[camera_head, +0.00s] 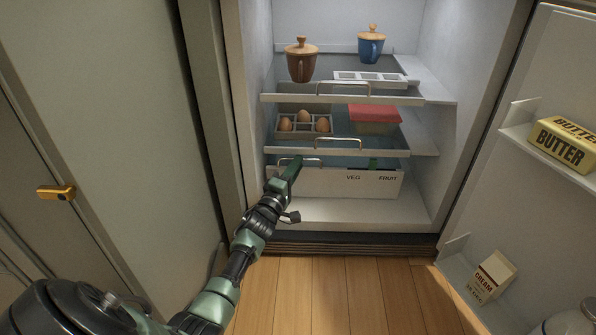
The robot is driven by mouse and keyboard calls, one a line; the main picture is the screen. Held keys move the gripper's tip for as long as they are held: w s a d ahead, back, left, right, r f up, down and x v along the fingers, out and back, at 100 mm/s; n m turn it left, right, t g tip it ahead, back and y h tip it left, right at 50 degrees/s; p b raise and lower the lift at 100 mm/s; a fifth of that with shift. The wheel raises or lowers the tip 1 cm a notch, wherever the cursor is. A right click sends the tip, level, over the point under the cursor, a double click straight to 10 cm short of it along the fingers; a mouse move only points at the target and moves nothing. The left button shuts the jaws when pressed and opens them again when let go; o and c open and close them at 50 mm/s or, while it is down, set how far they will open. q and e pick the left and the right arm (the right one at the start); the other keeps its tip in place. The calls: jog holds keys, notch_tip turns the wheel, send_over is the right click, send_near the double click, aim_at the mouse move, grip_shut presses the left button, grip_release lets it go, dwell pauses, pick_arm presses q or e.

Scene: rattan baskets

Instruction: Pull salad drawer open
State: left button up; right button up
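The salad drawer (372,186) is the white box low in the open fridge, with "VEG" and "FRUIT" lettered on its front. A thin metal handle (312,161) shows near its top left. Something green (373,163) shows at its top edge. My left gripper (294,164) reaches in from the lower left, and its tip overlaps the left part of this handle in the picture. I cannot tell whether it touches the handle or whether its fingers are open. It hides the left part of the drawer front. My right gripper is not in view.
Above the drawer, a shelf with a handle holds an egg tray (303,123) and a red-lidded box (374,119). The open door (500,190) stands right. The wooden floor (340,295) in front is clear.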

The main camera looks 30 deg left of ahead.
pick_arm(q)
jog(key=shift+w+a+r, duration=0.1)
jog(key=shift+w+r, duration=0.05)
jog(key=shift+w, duration=0.55)
grip_shut()
dwell(1.0)
